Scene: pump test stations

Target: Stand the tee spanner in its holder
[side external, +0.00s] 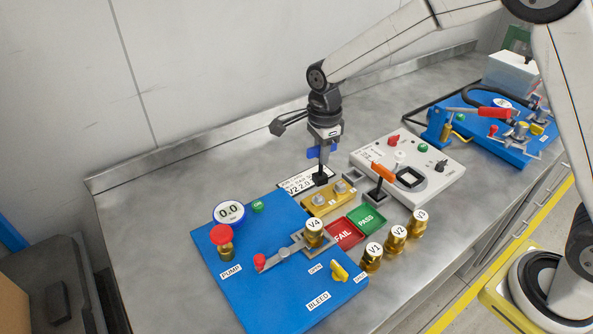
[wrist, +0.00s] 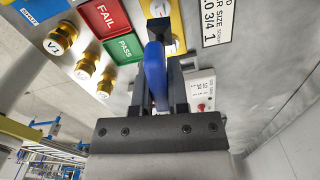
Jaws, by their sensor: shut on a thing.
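The tee spanner has a blue cross handle (side external: 314,153) and a grey shaft that points straight down. My gripper (side external: 325,144) is above it and shut on the blue handle. The spanner's lower end is at a small black block (side external: 321,178), which looks like its holder, behind the yellow fixture. I cannot tell how deep the shaft sits in it. In the wrist view the blue handle (wrist: 155,72) lies between the two dark fingers of my gripper (wrist: 158,85). The black block (wrist: 159,28) shows beyond it, and the shaft is mostly hidden.
A yellow fixture (side external: 328,204) is close in front, with a white label card (side external: 298,183) beside it. An orange-handled tool (side external: 383,172) stands to the right. A white panel (side external: 430,185), red FAIL tray (side external: 343,234), green PASS tray (side external: 368,219) and blue pump board (side external: 265,290) surround them.

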